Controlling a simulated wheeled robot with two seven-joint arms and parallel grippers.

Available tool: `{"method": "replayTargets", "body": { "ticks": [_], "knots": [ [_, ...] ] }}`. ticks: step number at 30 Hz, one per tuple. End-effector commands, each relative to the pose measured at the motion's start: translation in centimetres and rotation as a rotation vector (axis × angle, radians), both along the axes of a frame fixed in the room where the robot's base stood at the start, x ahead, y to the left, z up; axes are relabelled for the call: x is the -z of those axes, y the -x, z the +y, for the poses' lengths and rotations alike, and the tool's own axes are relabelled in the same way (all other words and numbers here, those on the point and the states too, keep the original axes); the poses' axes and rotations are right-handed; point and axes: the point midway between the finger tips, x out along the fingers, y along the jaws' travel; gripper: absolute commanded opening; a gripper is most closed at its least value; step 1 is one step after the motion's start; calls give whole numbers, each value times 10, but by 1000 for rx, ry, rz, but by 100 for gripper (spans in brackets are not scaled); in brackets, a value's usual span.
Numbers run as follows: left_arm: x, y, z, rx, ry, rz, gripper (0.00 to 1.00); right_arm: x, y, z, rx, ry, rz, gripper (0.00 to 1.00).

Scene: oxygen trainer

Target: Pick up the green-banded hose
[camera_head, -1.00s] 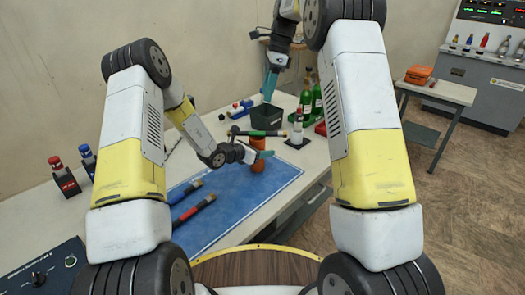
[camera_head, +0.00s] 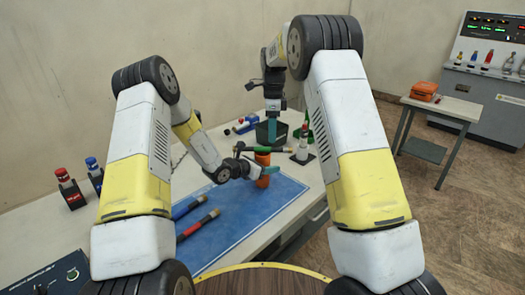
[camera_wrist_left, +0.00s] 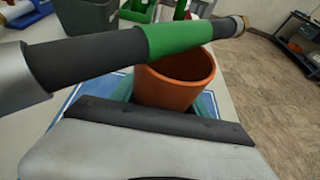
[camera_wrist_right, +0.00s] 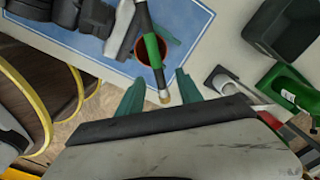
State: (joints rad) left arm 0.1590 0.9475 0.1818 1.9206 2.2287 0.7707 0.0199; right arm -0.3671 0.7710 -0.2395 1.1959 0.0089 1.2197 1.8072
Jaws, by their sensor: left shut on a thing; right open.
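The green-banded hose (camera_head: 262,149) is a black tube with a green middle, lying level across the top of an orange cup (camera_head: 263,160). In the left wrist view the hose's green band (camera_wrist_left: 180,38) crosses in front of the cup's rim. What supports the hose is unclear. My left gripper (camera_head: 265,171) is shut on the cup, its teal fingers on either side. My right gripper (camera_head: 272,131) is open and points down just above the hose. In the right wrist view, the hose's brass-coloured end (camera_wrist_right: 164,96) shows between its spread fingers (camera_wrist_right: 160,80).
A blue-banded hose (camera_head: 188,207) and a red-banded hose (camera_head: 199,223) lie on the blue mat (camera_head: 235,225). Small bottles with red and blue tops stand at the left.

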Motion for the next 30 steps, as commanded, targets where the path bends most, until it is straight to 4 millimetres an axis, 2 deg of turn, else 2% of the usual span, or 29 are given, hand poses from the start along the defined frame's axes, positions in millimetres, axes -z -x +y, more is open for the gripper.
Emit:
{"method": "replayTargets", "body": {
  "ticks": [12,20,23,27,30],
  "knots": [
    [0,0,0,0,1,-1,11,50,4,2,0,0,3,43],
    [0,0,0,0,1,-1,11,53,4,3,0,-1,1,43],
    [0,0,0,0,1,-1,11,53,4,3,0,-1,1,27],
    [0,0,0,0,1,-1,11,53,4,3,0,-1,1,0],
    [0,0,0,0,1,-1,11,53,4,3,0,-1,1,0]
  ]
}}
